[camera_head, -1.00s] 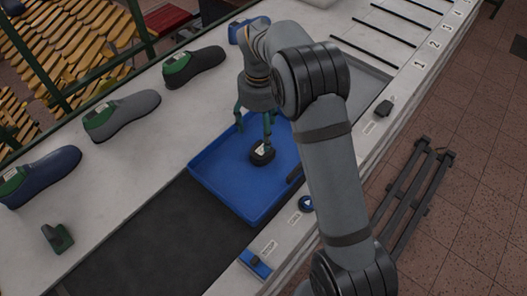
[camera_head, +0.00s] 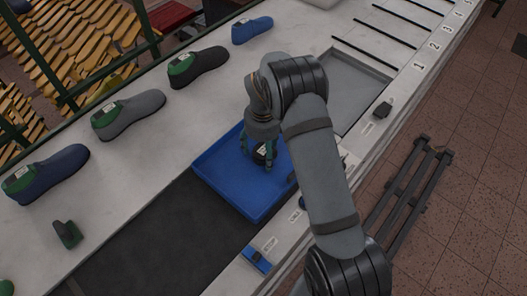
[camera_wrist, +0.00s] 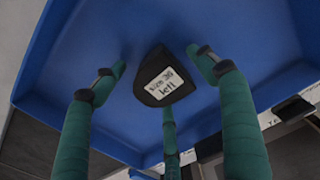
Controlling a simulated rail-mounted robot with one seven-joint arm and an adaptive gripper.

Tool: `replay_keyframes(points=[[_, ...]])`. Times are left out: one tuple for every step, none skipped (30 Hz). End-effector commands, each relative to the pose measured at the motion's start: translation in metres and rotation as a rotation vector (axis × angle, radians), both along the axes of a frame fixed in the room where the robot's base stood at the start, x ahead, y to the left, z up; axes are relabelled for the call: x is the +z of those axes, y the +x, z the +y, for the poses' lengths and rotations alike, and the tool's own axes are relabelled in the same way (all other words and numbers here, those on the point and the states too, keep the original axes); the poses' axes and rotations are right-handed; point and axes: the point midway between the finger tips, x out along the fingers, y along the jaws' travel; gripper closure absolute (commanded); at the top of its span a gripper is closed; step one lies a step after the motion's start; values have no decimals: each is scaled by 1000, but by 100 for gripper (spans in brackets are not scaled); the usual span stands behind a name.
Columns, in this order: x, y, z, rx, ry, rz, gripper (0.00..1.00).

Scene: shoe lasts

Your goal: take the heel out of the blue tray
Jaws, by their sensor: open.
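The heel (camera_wrist: 161,77) is a small black block with a white label that reads "size 36 left". It lies on the floor of the blue tray (camera_wrist: 238,20). In the head view the tray (camera_head: 232,187) sits on the conveyor's dark belt, and the heel (camera_head: 262,153) shows partly behind my gripper. My gripper (camera_wrist: 163,75) has green fingers. They are spread around the heel, one on each side and one below it in the wrist view, with gaps between fingers and heel. In the head view my gripper (camera_head: 258,158) points down into the tray.
Several shoe lasts, including a grey one (camera_head: 128,116) and a dark blue one (camera_head: 46,172), stand left of the tray. A green-and-black piece (camera_head: 67,234) lies near them. A grey recessed tray (camera_head: 350,88) lies beyond my arm. The dark belt (camera_head: 150,235) is clear.

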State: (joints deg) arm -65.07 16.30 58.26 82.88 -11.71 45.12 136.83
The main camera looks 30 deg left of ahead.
Motion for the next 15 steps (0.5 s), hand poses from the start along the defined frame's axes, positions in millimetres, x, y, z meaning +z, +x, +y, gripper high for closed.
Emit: replay_keyframes(points=[[0, 0, 0, 1, 0, 0, 27], [0, 0, 0, 1, 0, 0, 29], [0, 0, 0, 1, 0, 0, 31], [0, 0, 0, 1, 0, 0, 33], [0, 0, 0, 1, 0, 0, 34], [0, 0, 0, 1, -1, 0, 37], [0, 0, 0, 1, -1, 0, 39], [0, 0, 0, 1, -1, 0, 40], [0, 0, 0, 1, -1, 0, 43], [0, 0, 0, 1, -1, 0, 44], [0, 0, 0, 1, -1, 0, 46], [0, 0, 0, 1, -1, 0, 48], [0, 0, 0, 1, -1, 0, 50], [0, 0, 0, 1, -1, 0, 52], [0, 0, 0, 1, -1, 0, 54]])
